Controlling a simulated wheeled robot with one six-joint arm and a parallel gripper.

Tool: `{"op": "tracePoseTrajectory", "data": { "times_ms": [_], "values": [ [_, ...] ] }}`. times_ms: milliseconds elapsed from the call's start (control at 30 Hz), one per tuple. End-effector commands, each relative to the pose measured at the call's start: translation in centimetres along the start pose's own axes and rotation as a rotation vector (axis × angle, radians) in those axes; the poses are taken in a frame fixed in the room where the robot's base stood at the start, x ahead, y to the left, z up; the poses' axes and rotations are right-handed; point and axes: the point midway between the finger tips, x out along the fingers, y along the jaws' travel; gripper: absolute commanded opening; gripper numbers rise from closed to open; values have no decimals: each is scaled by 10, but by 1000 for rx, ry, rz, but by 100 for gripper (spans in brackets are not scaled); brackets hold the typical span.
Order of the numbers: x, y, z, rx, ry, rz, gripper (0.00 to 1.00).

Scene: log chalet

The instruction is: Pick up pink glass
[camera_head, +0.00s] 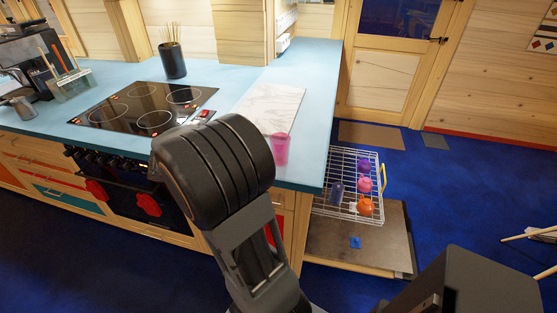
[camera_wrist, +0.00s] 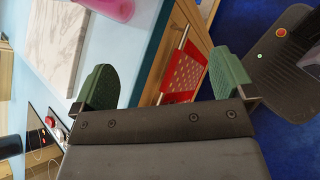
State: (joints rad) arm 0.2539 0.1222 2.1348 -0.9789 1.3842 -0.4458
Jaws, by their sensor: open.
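The pink glass (camera_head: 280,149) stands on the blue countertop (camera_head: 311,120) near its front edge, just right of my arm in the head view. Part of it also shows in the wrist view (camera_wrist: 108,8), cut off by the top edge. My gripper (camera_wrist: 164,82) is open in the wrist view, with its two green fingers wide apart and nothing between them. It is beside the counter edge, and the glass is beyond the left finger, not between the fingers. In the head view my arm hides the fingers.
A white marble board (camera_head: 270,106) lies behind the glass, and a black cooktop (camera_head: 146,106) is to the left. A pulled-out dishwasher rack (camera_head: 348,183) with several coloured dishes is at the right. A red towel (camera_wrist: 184,78) hangs below the counter edge.

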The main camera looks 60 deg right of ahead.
Motion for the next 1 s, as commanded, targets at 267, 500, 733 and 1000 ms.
{"op": "tracePoseTrajectory", "data": {
  "times_ms": [267, 500, 733, 1000],
  "values": [
    [66, 54, -27, -328, -438, 106, 100],
    [91, 74, -26, -415, -559, 136, 100],
    [126, 84, -6, -419, -563, 137, 100],
    [149, 90, 6, -418, -561, 140, 100]
  ]
}}
